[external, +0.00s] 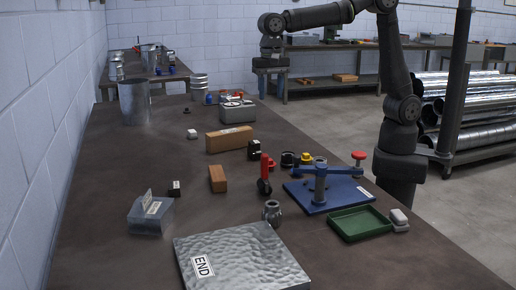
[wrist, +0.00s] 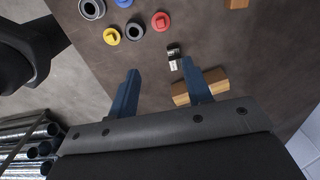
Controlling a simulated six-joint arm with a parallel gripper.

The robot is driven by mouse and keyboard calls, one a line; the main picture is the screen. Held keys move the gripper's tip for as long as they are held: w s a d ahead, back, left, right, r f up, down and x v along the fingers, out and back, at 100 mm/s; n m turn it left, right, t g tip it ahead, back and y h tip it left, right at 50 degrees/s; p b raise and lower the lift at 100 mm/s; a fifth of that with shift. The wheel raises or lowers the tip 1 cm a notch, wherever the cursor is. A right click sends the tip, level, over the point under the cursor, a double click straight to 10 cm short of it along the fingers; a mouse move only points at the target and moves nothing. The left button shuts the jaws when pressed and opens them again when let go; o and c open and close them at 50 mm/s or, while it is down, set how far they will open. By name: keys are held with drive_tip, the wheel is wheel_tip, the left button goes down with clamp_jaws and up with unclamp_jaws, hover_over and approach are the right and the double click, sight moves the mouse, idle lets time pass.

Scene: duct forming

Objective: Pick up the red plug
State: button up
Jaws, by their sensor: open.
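The red plug (wrist: 161,21) is a small round red piece lying on the table, near the top of the wrist view. In the external view the red plug (external: 272,164) is small and partly hidden beside a red-handled tool (external: 265,170). My gripper (wrist: 160,72) has two blue fingers spread apart with nothing between them. In the external view my gripper (external: 272,88) hangs high above the far part of the table, fingers down, well clear of the plug.
A yellow plug (wrist: 111,36) and a dark ring (wrist: 134,31) lie beside the red plug. Wooden blocks (external: 228,139), a blue clamp fixture (external: 320,188), a green tray (external: 360,223) and a metal sheet (external: 240,262) occupy the table. Its left side is mostly clear.

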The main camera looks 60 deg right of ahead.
drive_tip(key=n, duration=1.8)
hover_over(271, 159)
wheel_tip(271, 159, down, 18)
drive_tip(key=shift+r, duration=0.2)
drive_tip(key=shift+w+a+f, duration=0.1)
drive_tip(key=shift+f, duration=1.25)
drive_tip(key=shift+w+a+f, duration=0.1)
drive_tip(key=shift+f, duration=1.2)
clamp_jaws()
